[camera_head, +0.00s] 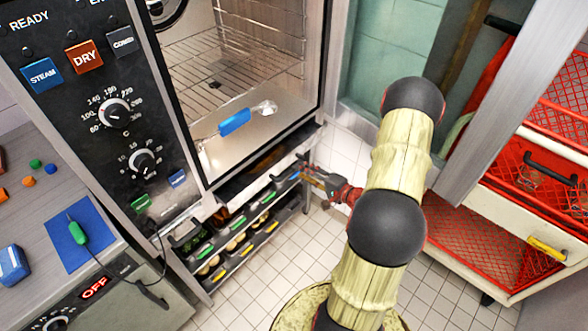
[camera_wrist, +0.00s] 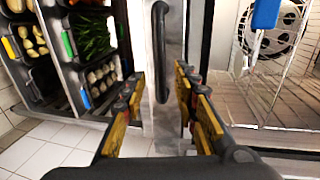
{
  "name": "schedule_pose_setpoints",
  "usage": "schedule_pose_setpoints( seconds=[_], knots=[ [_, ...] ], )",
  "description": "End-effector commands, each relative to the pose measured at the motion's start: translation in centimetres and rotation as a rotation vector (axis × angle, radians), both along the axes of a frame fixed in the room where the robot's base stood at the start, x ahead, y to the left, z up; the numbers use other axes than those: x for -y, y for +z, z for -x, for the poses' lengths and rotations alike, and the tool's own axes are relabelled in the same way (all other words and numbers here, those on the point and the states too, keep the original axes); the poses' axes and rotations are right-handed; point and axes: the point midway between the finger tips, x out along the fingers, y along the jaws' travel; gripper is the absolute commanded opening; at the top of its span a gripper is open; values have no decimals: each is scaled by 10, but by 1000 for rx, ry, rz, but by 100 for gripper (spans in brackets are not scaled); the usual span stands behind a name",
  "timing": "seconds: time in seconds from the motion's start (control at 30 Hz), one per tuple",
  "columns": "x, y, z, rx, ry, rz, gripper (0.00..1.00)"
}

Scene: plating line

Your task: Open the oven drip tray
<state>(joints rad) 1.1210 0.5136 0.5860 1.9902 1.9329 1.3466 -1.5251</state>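The oven (camera_head: 262,62) has its glass-fronted chamber above a low metal front strip. In the wrist view, that narrow silver drip tray front (camera_wrist: 160,128) runs upright, with a long black bar handle (camera_wrist: 161,50) on it. My gripper (camera_wrist: 156,82) is open, with one yellow finger on each side of the handle's near end. Gaps show between the handle and both fingers, and nothing is held. In the head view my gripper (camera_head: 306,174) is small, at the oven's lower right edge. The tray's inside is hidden.
A rack of food bins (camera_head: 240,242) stands directly below the oven, close to my gripper. The control panel (camera_head: 110,120) is to the left. A red-and-white cabinet (camera_head: 480,190) stands to the right. Tiled floor (camera_head: 285,250) is clear in front.

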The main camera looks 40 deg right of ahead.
Motion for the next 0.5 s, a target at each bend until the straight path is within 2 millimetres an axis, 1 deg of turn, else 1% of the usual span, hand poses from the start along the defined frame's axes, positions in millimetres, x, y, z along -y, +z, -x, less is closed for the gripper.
schedule_pose_setpoints(
  seconds=[0.03, 0.2, 0.33, 0.5],
  knots=[
    [-2, -4, -9, 0, 5, 2, 30],
    [-3, -8, -33, 0, 3, -1, 30],
    [-4, -10, -44, 0, 3, -2, 30],
    [-4, -10, -48, 0, 1, -1, 30]
  ],
)
